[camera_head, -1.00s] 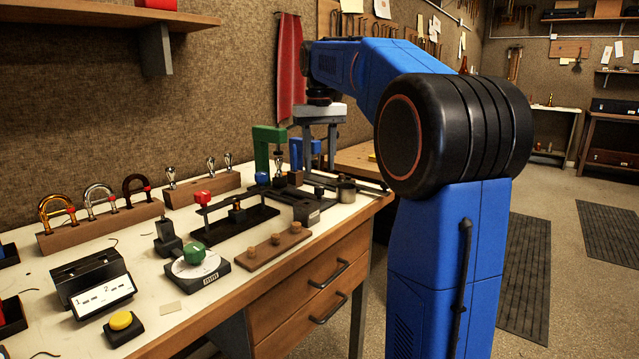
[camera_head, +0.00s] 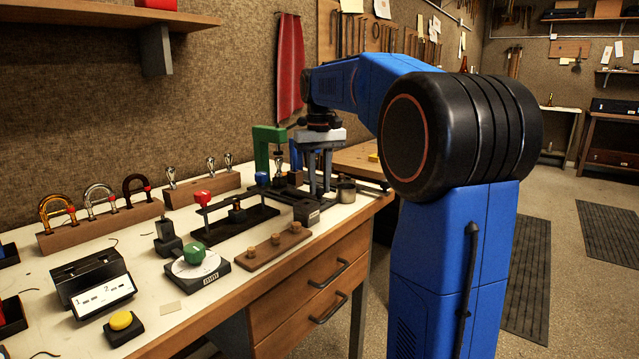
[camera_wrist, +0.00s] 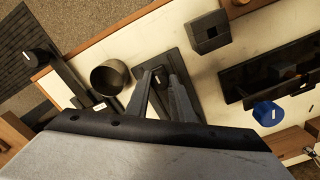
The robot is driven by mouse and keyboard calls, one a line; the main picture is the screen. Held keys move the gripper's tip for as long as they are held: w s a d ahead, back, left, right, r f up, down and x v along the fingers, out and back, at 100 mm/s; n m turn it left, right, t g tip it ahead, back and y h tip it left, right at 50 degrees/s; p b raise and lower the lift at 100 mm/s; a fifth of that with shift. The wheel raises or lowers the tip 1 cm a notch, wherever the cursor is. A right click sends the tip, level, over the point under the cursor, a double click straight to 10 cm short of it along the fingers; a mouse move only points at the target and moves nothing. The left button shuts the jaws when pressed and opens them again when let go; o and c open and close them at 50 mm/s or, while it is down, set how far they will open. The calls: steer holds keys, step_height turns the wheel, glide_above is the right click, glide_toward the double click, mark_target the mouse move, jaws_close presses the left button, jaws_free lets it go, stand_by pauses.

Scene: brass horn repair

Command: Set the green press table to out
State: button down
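The green press (camera_head: 265,150) stands toward the back of the bench, with a metal ram above a small dark block. Its dark, low sliding table is partly hidden behind my gripper in the head view. My gripper (camera_head: 320,190) points down just right of the green press, low over the bench. In the wrist view, my gripper (camera_wrist: 160,80) has its two fingers apart, with a small dark knob (camera_wrist: 158,72) with a light mark between their tips. The knob sits over a dark flat plate (camera_wrist: 188,75). I cannot tell whether the fingers touch the knob.
A metal cup (camera_wrist: 110,77) stands close beside my fingers; it also shows in the head view (camera_head: 346,191). A blue press (camera_head: 296,155) is behind my gripper. A dark box (camera_head: 306,211) and a wooden peg board (camera_head: 272,246) are nearer. A blue knob (camera_wrist: 268,113) lies farther right.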

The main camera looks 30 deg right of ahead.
steer(key=s+d, duration=0.4)
steer(key=s, duration=0.7)
steer(key=shift+s, duration=0.3)
steer(key=shift+d, duration=0.1)
steer(key=c, duration=1.5)
jaws_free()
steer(key=shift+s+d, duration=0.1)
steer(key=shift+s, duration=0.05)
steer(key=shift+c, duration=0.2)
step_height(320, 180, up, 17)
steer(key=shift+r, duration=0.2)
